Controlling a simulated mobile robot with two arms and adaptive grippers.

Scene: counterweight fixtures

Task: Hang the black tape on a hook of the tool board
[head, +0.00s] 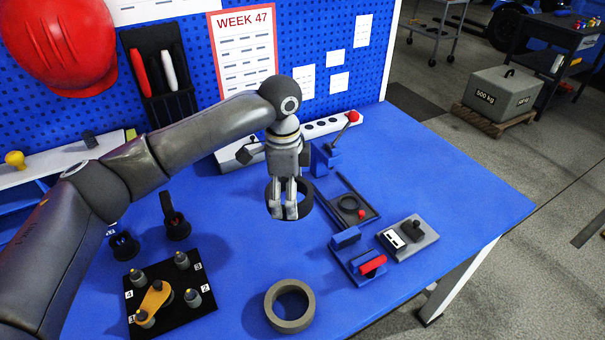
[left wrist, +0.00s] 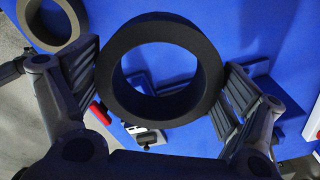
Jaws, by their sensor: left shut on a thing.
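The black tape (head: 307,201) is a thick dark ring. My left gripper (head: 283,211) is shut on it, pointing down, and appears to hold it above the blue table. In the left wrist view the black tape (left wrist: 165,29) sits between the two fingers (left wrist: 163,82), with its round hole facing the camera. The tool board (head: 197,45) is the blue perforated panel behind the table; I cannot make out a free hook on it. The arm hides part of the board. My right gripper is not in view.
A grey tape ring (head: 271,314) lies on the table's front part. A black plate with pegs (head: 180,316) stands left of it. Blue fixtures (head: 347,240) and a grey block with a knob (head: 425,243) stand right. A red helmet (head: 60,45) and a chart (head: 243,60) hang on the board.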

